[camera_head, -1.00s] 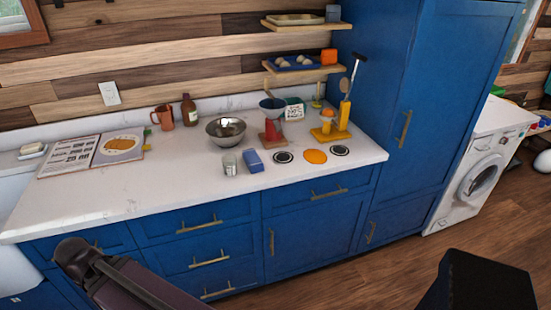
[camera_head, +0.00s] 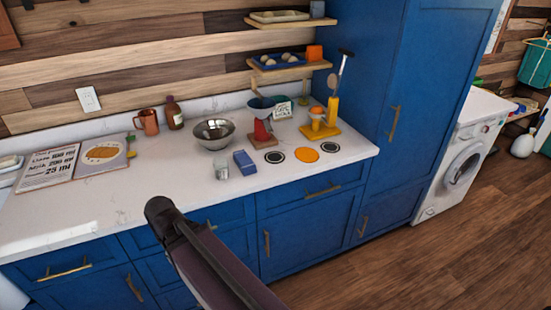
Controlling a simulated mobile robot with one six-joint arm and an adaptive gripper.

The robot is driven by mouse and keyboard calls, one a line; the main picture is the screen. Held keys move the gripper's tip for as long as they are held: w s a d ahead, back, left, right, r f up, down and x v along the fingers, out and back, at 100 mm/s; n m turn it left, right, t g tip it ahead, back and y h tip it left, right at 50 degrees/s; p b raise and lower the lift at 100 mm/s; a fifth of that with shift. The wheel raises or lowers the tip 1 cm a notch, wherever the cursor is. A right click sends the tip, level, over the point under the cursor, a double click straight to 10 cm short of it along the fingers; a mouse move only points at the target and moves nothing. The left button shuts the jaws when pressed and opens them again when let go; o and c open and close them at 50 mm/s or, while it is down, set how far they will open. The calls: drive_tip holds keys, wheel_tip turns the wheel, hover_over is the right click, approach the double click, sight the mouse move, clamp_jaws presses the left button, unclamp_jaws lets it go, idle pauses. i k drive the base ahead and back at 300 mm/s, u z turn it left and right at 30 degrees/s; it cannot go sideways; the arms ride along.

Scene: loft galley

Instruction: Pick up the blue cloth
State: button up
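A small blue item (camera_head: 245,161) lies on the white counter, just right of a small metal tin (camera_head: 221,169). It looks like a thick folded block; I cannot tell for sure that it is the blue cloth. No other cloth stands out on the counter. A dark link of my arm rises from the bottom of the picture in front of the drawers, its rounded end near the counter's front edge. My gripper is not in view.
On the counter (camera_head: 130,205) stand a steel bowl (camera_head: 214,133), a copper mug (camera_head: 147,121), a brown bottle (camera_head: 174,112), an open recipe book (camera_head: 73,164), a red stand (camera_head: 263,135) and a yellow stand (camera_head: 321,132). Flat discs lie right of the blue item. The front left counter is bare.

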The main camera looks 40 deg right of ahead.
sight(246, 164)
drive_tip(key=z, duration=1)
drive_tip(key=k, duration=0.95)
drive_tip(key=i, duration=0.65)
